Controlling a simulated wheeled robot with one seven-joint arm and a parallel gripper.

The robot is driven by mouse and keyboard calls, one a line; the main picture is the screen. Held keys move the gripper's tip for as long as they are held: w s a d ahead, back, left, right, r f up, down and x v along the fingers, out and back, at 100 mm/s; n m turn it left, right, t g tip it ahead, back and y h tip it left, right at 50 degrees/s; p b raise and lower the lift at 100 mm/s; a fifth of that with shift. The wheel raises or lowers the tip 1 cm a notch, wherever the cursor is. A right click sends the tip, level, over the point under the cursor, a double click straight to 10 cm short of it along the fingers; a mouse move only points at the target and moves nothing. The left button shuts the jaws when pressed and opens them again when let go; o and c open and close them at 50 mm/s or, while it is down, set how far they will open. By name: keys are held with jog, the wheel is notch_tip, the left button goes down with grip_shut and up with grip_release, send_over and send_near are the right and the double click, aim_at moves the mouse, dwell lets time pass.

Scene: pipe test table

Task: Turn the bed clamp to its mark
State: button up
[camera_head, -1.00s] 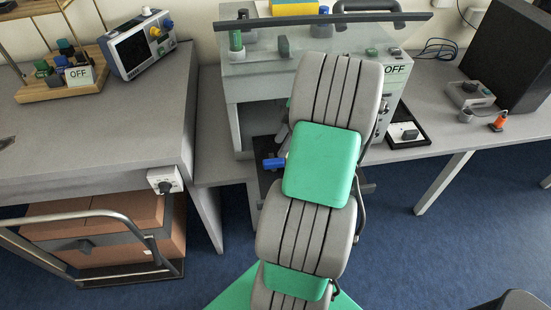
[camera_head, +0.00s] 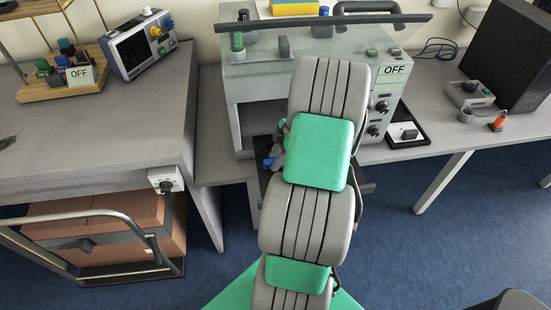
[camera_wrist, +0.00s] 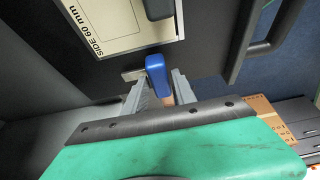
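The bed clamp shows in the wrist view as a blue handle (camera_wrist: 157,70) near the middle, with a grey metal piece at its left. In the head view a small part of the blue handle (camera_head: 268,162) shows low in the bench machine's opening. My gripper (camera_wrist: 160,84) has its two grey fingers apart, one on each side of the handle. I cannot tell whether either finger touches it. In the head view my gripper (camera_head: 279,145) is mostly hidden behind my arm. I cannot make out the clamp's mark.
A dark curved bar (camera_wrist: 275,35) is at the right. The bench machine (camera_head: 246,85) surrounds my gripper. An "OFF" sign (camera_head: 395,70) is on it.

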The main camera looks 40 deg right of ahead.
grip_shut()
jog(key=shift+m, duration=0.3)
jog(key=shift+m+t+h+b, duration=0.3)
jog(key=shift+m+t+b, duration=0.3)
jog(key=shift+m, duration=0.6)
jog(key=m+h+b, duration=0.1)
jog(key=m, duration=0.2)
jog(key=shift+a+m+t, duration=0.15)
jog(key=shift+m+t, duration=0.15)
jog(key=m+h+b, duration=0.1)
jog(key=m+h, duration=0.1)
jog(key=m, duration=0.3)
jog(key=shift+a, duration=0.15)
jog(key=m+h, duration=0.1)
jog(key=m, duration=0.2)
jog(key=m+h+b, duration=0.1)
jog(key=m, duration=0.2)
jog(key=shift+a+h, duration=0.15)
jog(key=shift+h, duration=0.15)
jog(key=shift+m, duration=0.3)
